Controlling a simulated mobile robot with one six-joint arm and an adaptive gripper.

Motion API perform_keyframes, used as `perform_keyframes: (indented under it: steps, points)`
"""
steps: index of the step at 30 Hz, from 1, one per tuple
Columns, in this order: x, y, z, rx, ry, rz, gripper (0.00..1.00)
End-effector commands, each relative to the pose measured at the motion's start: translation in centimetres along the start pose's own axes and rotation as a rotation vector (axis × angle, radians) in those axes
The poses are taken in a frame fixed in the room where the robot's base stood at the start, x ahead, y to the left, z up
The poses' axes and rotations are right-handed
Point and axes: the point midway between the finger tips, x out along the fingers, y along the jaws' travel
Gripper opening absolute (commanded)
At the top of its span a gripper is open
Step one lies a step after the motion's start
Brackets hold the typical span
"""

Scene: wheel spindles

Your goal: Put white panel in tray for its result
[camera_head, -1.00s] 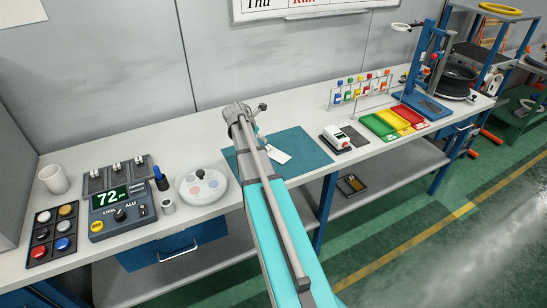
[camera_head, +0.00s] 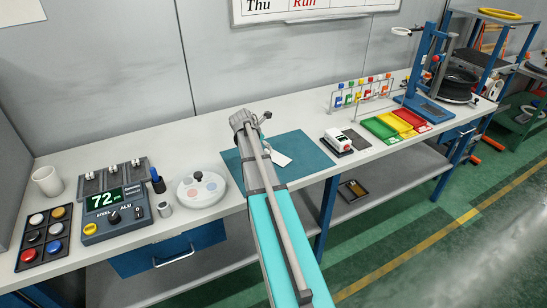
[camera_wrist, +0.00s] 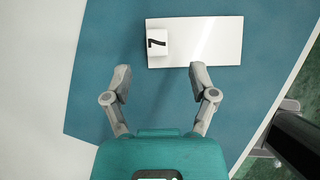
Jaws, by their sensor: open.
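The white panel (camera_wrist: 212,40) lies on a blue-green mat (camera_wrist: 90,70) in the wrist view. A small white block or tag marked 7 (camera_wrist: 157,43) sits at its left end. My gripper (camera_wrist: 160,74) is open, its two fingertips just below the panel's near edge in the picture, with nothing between them. In the head view my arm hides much of the mat (camera_head: 310,152), and only a corner of the panel (camera_head: 281,159) shows. Green, yellow and red trays (camera_head: 402,121) stand side by side on the bench to the right of the mat.
A white and red device (camera_head: 338,139) stands between mat and trays. A small rack with coloured tags (camera_head: 362,92) is behind the trays. A blue stand (camera_head: 425,75) is beyond them. A meter reading 72 (camera_head: 112,212) and a round white dish (camera_head: 201,188) are at left.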

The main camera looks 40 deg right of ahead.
Motion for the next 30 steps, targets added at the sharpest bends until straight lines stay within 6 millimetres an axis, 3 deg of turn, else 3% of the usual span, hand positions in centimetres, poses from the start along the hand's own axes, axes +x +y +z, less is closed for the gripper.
perform_keyframes:
  steps: [8, 21, 30]
  points:
    - [1.1, 0.1, 0.0, 0.0, 0.0, 0.0, 0.74]
    - [4.8, 0.4, 0.1, 0.0, 0.0, 0.0, 0.74]
    - [5.2, 0.3, 0.2, 0.0, 0.0, 0.0, 0.74]
